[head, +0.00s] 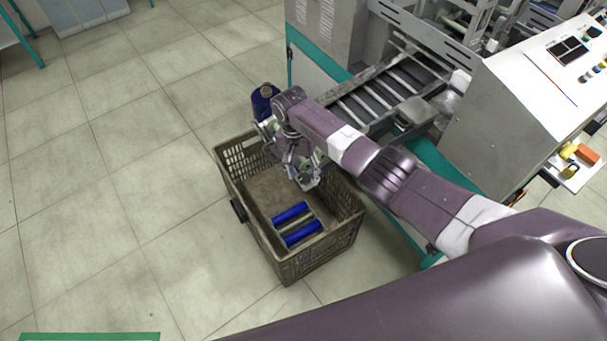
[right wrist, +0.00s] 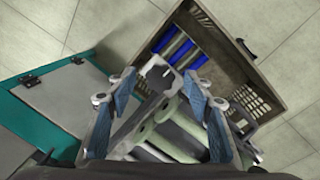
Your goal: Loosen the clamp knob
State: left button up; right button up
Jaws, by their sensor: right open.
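I cannot pick out the clamp knob for certain in either view. My right gripper (head: 304,180) hangs over the crate, beside the machine (head: 384,92). In the right wrist view its two blue-padded fingers (right wrist: 162,84) stand wide apart. Grey metal bracket parts and pale rollers show between and behind the fingers; whether the fingers touch any of them I cannot tell. My arm and wrist hide part of the machine's near end in the head view. My left gripper is not in view.
A brown plastic crate (head: 352,238) stands on the tiled floor, with blue bobbins (head: 297,224) lying inside. A dark blue rounded object (head: 263,103) shows behind my wrist. A slanted control panel (head: 545,75) is at the right.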

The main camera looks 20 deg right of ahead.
jog(key=shift+f, duration=0.4)
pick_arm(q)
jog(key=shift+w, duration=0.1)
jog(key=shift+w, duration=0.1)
pick_arm(e)
jog(key=c, duration=1.2)
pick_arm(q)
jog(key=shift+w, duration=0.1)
pick_arm(e)
jog(key=shift+o, duration=0.2)
